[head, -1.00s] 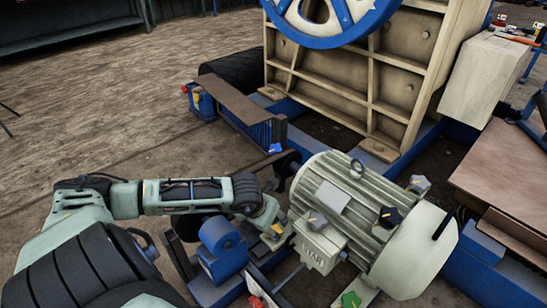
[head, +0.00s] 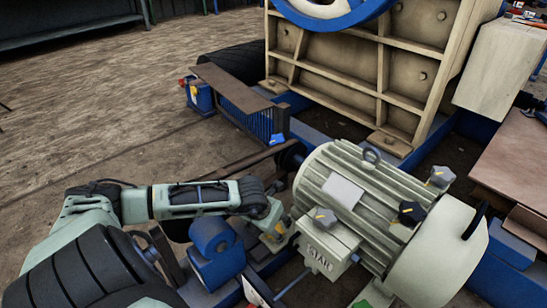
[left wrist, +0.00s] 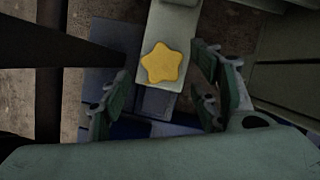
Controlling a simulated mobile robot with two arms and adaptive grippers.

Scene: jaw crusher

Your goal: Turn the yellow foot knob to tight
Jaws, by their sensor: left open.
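The yellow foot knob (left wrist: 164,65) is star-shaped and shows face-on in the left wrist view, on the end of a pale grey-green foot. My left gripper (left wrist: 161,75) is open, with one finger on each side of the knob. Gaps show between the knob and both fingers, so they look apart from it. In the head view my left gripper (head: 272,226) reaches down beside the motor's terminal box, and a small yellow patch there is too small and covered to identify surely. My right gripper is not in view.
The ribbed motor (head: 370,200) stands close to the right of my left gripper, with several dark and grey star knobs on it. A blue bracket (head: 214,250) stands just in front of my forearm. The crusher body (head: 350,75) is behind. Open floor lies at the left.

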